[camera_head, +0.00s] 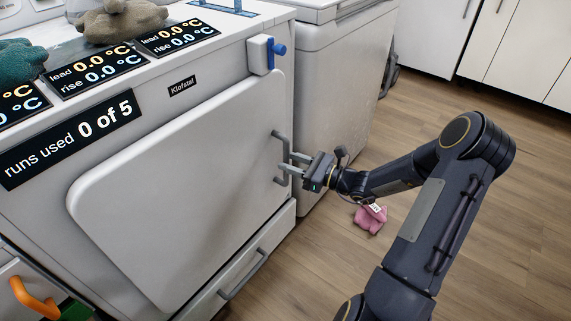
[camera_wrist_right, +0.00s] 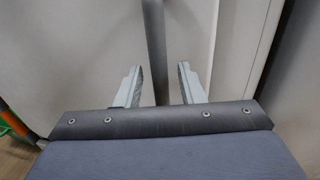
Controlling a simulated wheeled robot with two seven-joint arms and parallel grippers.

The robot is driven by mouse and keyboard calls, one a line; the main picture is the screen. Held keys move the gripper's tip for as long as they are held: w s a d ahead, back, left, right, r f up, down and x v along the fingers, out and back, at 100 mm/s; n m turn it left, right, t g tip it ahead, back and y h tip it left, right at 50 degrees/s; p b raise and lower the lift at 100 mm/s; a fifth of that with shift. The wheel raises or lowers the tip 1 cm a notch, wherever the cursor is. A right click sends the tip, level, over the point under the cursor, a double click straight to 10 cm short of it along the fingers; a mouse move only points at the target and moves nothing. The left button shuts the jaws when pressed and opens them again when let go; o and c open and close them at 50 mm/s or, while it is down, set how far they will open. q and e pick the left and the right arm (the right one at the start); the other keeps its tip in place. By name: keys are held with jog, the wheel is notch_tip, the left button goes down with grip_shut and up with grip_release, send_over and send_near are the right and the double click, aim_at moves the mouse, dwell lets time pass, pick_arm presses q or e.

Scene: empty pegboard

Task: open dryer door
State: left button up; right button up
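The dryer door (camera_head: 170,205) is a large white rounded panel on the front of the white dryer, and it looks shut. Its grey vertical handle (camera_head: 281,157) is on the door's right edge. My right gripper (camera_head: 292,163) is at the handle. In the right wrist view the handle bar (camera_wrist_right: 154,50) stands between the two fingers of the gripper (camera_wrist_right: 156,85), with a gap on each side. The fingers are apart and do not grip the bar. My left gripper is not in view.
A blue knob (camera_head: 278,49) sits above the handle. A drawer handle (camera_head: 244,274) is below the door. A white appliance (camera_head: 330,90) stands close on the right. A pink cloth item (camera_head: 370,219) lies on the wooden floor. Display panels (camera_head: 97,71) lie on top.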

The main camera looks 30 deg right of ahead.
jog(key=shift+x, duration=0.95)
grip_shut()
jog(key=shift+s, duration=0.1)
